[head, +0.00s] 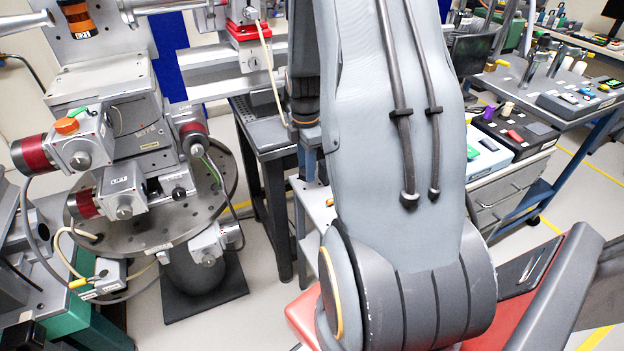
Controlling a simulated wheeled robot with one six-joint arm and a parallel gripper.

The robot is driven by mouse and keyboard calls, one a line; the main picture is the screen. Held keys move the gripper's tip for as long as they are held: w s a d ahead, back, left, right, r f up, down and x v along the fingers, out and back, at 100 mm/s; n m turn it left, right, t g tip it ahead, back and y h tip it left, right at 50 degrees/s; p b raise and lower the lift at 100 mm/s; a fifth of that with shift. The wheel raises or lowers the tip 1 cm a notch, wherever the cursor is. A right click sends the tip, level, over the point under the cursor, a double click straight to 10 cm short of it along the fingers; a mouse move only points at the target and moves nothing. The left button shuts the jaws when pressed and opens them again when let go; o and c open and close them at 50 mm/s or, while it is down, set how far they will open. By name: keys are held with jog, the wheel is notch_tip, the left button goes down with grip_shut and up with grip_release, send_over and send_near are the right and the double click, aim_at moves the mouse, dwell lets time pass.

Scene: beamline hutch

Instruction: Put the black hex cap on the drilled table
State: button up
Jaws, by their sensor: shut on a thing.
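The black hex cap cannot be made out in the head view. My large grey arm fills the middle of the picture, and my gripper's jaws are not visible, so what they hold is hidden. A dark bench with a hole-patterned top (262,128) stands just left of my arm, its right part covered by the arm. A round grey plate with drilled holes (215,200) sits at the left on a thick post and carries instruments. I cannot tell for certain which of these is the drilled table.
Instrument blocks with red-ended motors (80,155) and loose cables crowd the left. A blue-framed cart (515,170) with trays and small boxes stands at the right. Another bench (590,95) holds more gear. Grey floor (265,300) shows between the post and my base.

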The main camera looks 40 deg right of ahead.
aim_at(307, 188)
jog(key=shift+f, duration=2.25)
jog(key=shift+f, duration=0.2)
jog(key=o, duration=1)
jog(key=shift+r, duration=0.1)
notch_tip(307, 188, up, 12)
jog(key=shift+r+b, duration=0.1)
jog(key=shift+b, duration=0.4)
jog(key=s+a+r+m, duration=0.1)
jog(key=s+a+m, duration=0.3)
jog(key=a, duration=0.4)
jog(key=s+a+r+m, duration=0.1)
jog(key=s+a+m, duration=0.2)
jog(key=a+m, duration=0.3)
jog(key=s+a+r+m, duration=0.1)
jog(key=s+a+m, duration=0.3)
jog(key=a, duration=0.5)
jog(key=shift+s+a+m, duration=0.35)
jog(key=shift+m, duration=0.25)
